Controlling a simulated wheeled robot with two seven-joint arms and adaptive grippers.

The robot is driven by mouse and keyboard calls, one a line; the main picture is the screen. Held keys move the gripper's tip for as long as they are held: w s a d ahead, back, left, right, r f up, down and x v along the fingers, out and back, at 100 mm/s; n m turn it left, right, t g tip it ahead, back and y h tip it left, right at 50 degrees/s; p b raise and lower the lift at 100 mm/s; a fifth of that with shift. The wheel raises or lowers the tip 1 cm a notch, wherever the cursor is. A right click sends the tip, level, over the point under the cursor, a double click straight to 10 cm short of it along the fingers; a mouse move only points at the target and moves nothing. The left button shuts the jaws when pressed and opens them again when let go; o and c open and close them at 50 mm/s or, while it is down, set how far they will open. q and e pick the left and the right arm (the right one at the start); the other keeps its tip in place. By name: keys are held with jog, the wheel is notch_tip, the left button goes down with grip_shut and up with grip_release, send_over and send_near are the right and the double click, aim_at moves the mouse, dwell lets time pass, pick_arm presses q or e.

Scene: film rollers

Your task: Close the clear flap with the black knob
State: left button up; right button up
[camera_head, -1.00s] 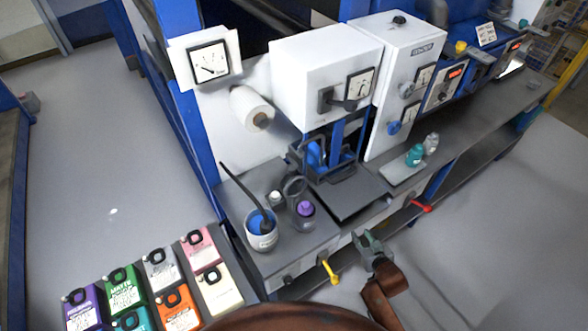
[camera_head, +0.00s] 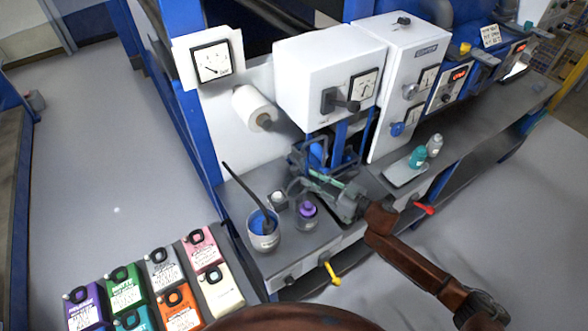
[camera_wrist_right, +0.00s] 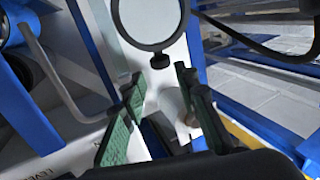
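A round see-through piece with a dark rim (camera_wrist_right: 181,17) and a small black knob (camera_wrist_right: 160,61) at its lower edge shows at the top of the right wrist view; it appears to be the clear flap. In the head view, its dark rim (camera_head: 291,187) stands raised beside the purple-topped jar, partly behind my gripper. My right gripper (camera_head: 308,180) reaches in from the right above the bench. In the right wrist view, its green-padded fingers (camera_wrist_right: 160,88) are apart, with nothing held between them. The knob lies just beyond the fingertips, apparently untouched. My left gripper is not in view.
A white pot (camera_head: 264,240) with blue contents and a dark stick stands left of the purple-topped jar (camera_head: 306,212). The blue roller frame (camera_head: 340,155) is close behind my gripper. Coloured cartons (camera_head: 125,288) lie at lower left.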

aim_at(294, 168)
jog(key=x, duration=0.7)
jog(key=shift+w+a, duration=0.1)
jog(key=shift+a, duration=0.25)
jog(key=shift+c, duration=0.3)
grip_shut()
